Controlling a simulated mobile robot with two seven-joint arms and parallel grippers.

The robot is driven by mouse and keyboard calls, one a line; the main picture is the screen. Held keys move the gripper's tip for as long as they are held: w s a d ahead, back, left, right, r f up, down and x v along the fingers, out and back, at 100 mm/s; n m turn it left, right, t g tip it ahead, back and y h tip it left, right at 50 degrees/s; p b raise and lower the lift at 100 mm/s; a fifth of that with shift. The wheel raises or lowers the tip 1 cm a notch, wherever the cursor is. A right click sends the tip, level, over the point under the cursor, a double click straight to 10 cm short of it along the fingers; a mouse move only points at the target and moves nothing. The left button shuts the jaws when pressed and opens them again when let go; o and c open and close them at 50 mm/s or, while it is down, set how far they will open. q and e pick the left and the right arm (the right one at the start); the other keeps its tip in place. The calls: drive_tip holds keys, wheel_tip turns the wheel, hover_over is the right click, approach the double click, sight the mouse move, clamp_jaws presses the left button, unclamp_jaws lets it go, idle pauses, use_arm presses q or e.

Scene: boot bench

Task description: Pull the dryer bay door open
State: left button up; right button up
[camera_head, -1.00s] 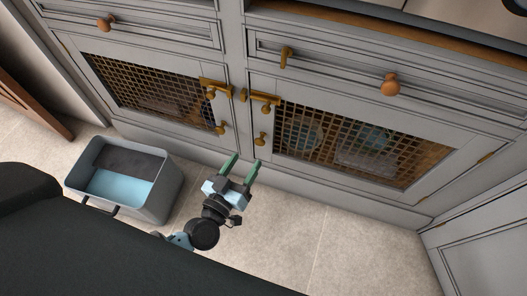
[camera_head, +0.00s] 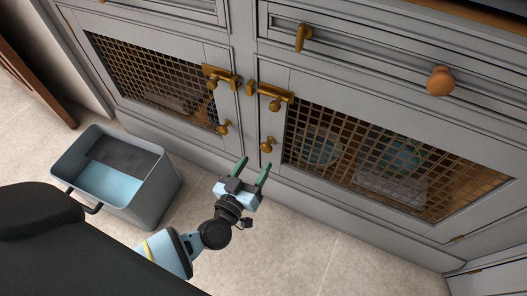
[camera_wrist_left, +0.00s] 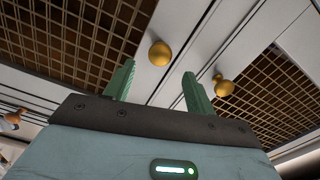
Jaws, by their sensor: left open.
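Two grey doors with brass mesh stand side by side low in the cabinet: a left one (camera_head: 150,85) and a right one (camera_head: 395,165). Which is the dryer bay door is not marked. Each has a brass knob near the middle seam, left (camera_head: 223,127) and right (camera_head: 267,145), and a brass latch above, left (camera_head: 221,76) and right (camera_head: 275,97). My left gripper (camera_head: 256,166) is open and empty, pointing at the doors just below the right knob. In the left wrist view, one knob (camera_wrist_left: 160,53) shows between its green fingers, apart from them; another (camera_wrist_left: 222,86) is right of them.
A grey bin with a light-blue inside (camera_head: 170,196) stands on the floor left of my left arm. Drawers with a brass pull (camera_head: 303,38) and a round knob (camera_head: 440,81) are above the doors. The tiled floor (camera_head: 330,255) at right is clear.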

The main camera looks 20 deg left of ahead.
sight(264, 150)
use_arm(q)
drive_tip(key=w+b, duration=0.1)
drive_tip(key=w, duration=0.4)
drive_tip(key=shift+d+f+b, duration=0.1)
drive_tip(key=shift+b, duration=0.2)
drive_tip(key=shift+w, duration=0.4)
drive_tip(key=c, duration=0.7)
clamp_jaws()
